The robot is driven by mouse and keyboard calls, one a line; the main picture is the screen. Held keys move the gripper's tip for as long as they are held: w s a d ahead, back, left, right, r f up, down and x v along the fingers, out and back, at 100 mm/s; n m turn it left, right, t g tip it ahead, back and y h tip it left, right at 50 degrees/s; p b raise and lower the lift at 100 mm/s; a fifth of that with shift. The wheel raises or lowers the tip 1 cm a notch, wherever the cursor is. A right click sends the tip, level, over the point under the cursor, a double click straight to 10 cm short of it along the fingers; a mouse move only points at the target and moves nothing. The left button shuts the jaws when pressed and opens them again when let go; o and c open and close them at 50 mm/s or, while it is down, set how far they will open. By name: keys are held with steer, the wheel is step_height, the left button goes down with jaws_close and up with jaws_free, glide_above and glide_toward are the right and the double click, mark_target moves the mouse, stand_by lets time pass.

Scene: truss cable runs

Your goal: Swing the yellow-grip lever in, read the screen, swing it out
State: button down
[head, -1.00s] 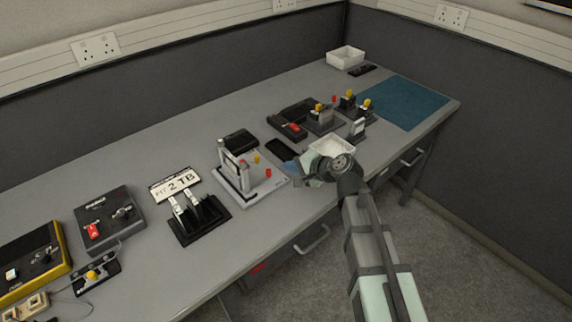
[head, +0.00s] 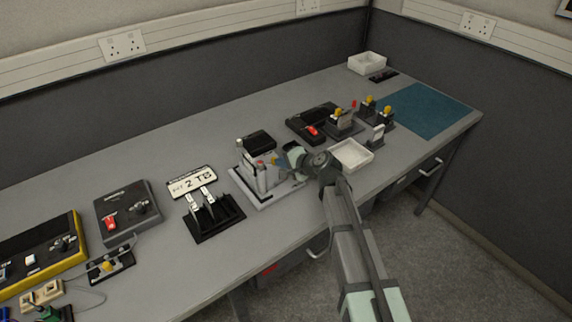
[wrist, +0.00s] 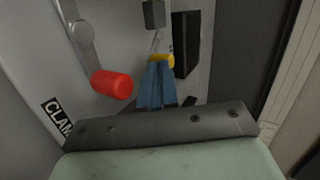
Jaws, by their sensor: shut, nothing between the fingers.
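The yellow grip (wrist: 167,59) of a lever shows in the wrist view, partly covered by the blue fingertips of my gripper (wrist: 157,80). My gripper is shut and empty, its fingers over or against the grip; I cannot tell whether they touch it. A thin rod runs up from the grip to a dark block (wrist: 153,14). Beside it is a red grip (wrist: 112,84) on a grey lever (wrist: 82,32). In the head view my gripper (head: 280,161) is at the right side of the grey clamp fixture (head: 262,200). No readable screen shows.
A black box (head: 259,141) stands behind the fixture. An empty white tray (head: 350,155) is right of my gripper. A "2 TB" plate (head: 191,182) and a black two-lever stand (head: 214,218) are to the left. Toggle clamps (head: 345,122) stand further back right.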

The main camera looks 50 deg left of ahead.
stand_by(0.4)
steer(key=shift+w+a+n+g, duration=0.15)
steer(key=shift+w+n+g, duration=0.05)
steer(key=shift+n+g, duration=0.2)
steer(key=shift+w+a+n+g, duration=0.2)
steer(key=shift+w+n+g, duration=0.1)
steer(key=shift+n+g, duration=0.25)
steer(key=shift+w+a+n+g+h, duration=0.65)
steer(key=shift+n+g+h, duration=0.05)
steer(key=shift+n+g, duration=0.35)
steer(key=a+n+g+h, duration=0.1)
steer(key=w+n+g+h, duration=0.1)
steer(key=n, duration=0.1)
steer(key=shift+a+g, duration=0.35)
steer(key=shift+g, duration=0.05)
steer(key=shift+w+a+n+g+h, duration=0.1)
steer(key=shift+a+n+g+h, duration=0.25)
steer(key=shift+n, duration=0.2)
steer(key=shift+a+n+g+h, duration=0.1)
steer(key=shift+n+g+h, duration=0.15)
steer(key=shift+n+h, duration=0.25)
steer(key=shift+w+a, duration=0.1)
steer(key=shift+a, duration=0.95)
steer(key=shift+s+d, duration=0.15)
steer(key=shift+s, duration=0.05)
